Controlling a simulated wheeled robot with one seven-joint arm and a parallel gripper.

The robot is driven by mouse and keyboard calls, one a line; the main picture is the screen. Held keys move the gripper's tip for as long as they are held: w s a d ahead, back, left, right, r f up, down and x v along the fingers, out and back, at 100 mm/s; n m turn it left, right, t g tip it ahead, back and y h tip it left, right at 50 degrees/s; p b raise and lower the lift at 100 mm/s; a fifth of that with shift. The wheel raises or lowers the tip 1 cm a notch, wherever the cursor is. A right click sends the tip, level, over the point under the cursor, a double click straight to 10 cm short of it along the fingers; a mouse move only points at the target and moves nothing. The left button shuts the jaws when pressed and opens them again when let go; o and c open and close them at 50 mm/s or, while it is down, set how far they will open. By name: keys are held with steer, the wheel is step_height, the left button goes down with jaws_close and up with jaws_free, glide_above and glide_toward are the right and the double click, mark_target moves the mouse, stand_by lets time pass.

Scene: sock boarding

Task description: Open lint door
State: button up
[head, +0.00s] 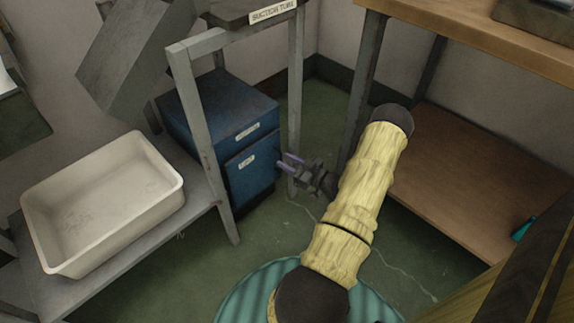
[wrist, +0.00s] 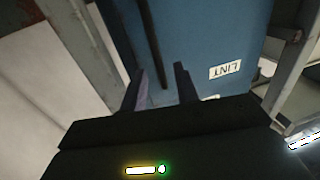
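The blue cabinet (head: 215,105) stands under the grey metal frame. Its lower front panel, the lint door (head: 252,175), looks closed and carries a small white label. The wrist view shows the blue door (wrist: 215,35) close ahead, with the "LINT" label (wrist: 224,70) upside down at right. A dark narrow strip (wrist: 151,40) runs along the blue face; I cannot tell if it is a handle or a gap. My gripper (head: 284,161) is just right of the door's front, its fingers pointing at it. In the wrist view my gripper (wrist: 159,80) has its two fingers apart with nothing between them.
A grey frame leg (head: 203,145) stands in front of the cabinet's left part, and another leg (head: 295,95) stands behind my gripper. A white basin (head: 105,200) sits on a low grey shelf at left. A wooden bench (head: 480,45) is at right. Green floor lies between.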

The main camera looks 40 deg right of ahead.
steer(key=shift+w, duration=0.25)
jaws_close()
steer(key=shift+a, duration=0.2)
